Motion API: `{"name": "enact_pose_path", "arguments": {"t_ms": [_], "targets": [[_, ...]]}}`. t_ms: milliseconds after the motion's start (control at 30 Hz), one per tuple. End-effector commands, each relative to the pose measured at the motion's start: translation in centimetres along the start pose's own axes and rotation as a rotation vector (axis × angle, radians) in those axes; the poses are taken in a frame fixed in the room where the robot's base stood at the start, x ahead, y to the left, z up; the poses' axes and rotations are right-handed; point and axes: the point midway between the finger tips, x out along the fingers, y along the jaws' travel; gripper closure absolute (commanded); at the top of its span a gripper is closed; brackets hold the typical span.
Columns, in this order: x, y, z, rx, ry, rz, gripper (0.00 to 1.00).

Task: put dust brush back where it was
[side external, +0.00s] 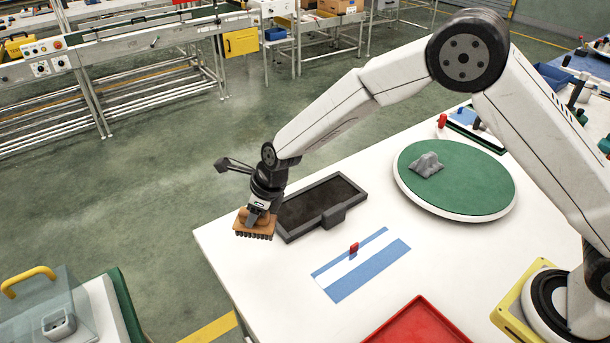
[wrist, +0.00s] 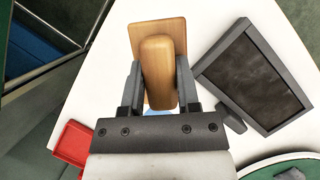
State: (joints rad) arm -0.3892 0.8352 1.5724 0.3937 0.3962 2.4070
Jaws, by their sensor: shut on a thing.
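The dust brush (side external: 254,228) has an orange-brown wooden block with dark bristles facing down. My gripper (side external: 262,212) is shut on its handle, and the brush is at the far left corner of the white table. In the wrist view the wooden handle of the brush (wrist: 158,75) lies between the two dark fingers of my gripper (wrist: 159,90). I cannot tell whether the bristles touch the table. A dark grey rectangular tray (side external: 345,219) lies just right of the brush; it also shows in the wrist view (wrist: 222,45).
A blue-and-white striped area (side external: 370,270) with a small red piece (side external: 354,248) lies mid-table. A red tray (side external: 375,338) is at the front. A green round turntable (side external: 462,188) holds a grey lump (side external: 427,164). The table's left edge is close to the brush.

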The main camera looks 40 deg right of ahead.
Motion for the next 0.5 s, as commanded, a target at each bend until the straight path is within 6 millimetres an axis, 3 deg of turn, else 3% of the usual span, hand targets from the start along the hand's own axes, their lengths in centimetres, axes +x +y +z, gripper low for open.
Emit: {"name": "enact_pose_path", "arguments": {"t_ms": [500], "targets": [[5.9,-1.7,1.6,0.000,0.000,0.000,1.00]]}}
